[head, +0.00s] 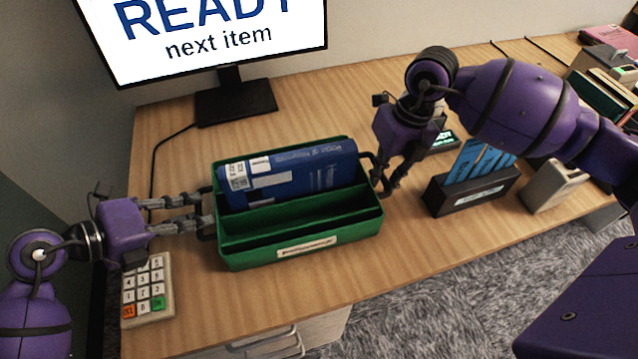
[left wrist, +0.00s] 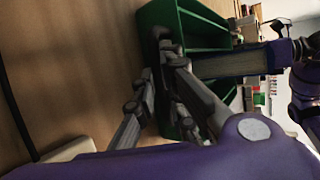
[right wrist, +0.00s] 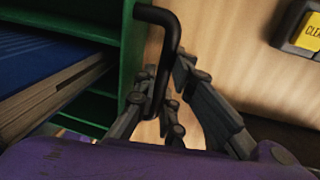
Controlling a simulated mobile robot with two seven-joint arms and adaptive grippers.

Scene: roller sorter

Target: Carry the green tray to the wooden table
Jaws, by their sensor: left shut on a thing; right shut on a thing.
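The green tray (head: 300,222) is on the wooden table (head: 420,262) in the head view, with compartments and a label on its front. A blue book (head: 290,172) lies in its back compartment. My left gripper (head: 208,212) is shut on the tray's left handle; the left wrist view shows its fingers at the handle beside the tray (left wrist: 150,22). My right gripper (head: 384,186) is shut on the tray's right handle; the right wrist view shows the black handle (right wrist: 168,50) between its fingers. Whether the tray touches the table is hard to tell.
A keypad (head: 148,290) stands at the front left, close to my left gripper. A monitor (head: 236,100) stands behind the tray. A black holder with blue cards (head: 472,188) and a beige device (head: 553,186) stand to the right. Bare table lies in front of these.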

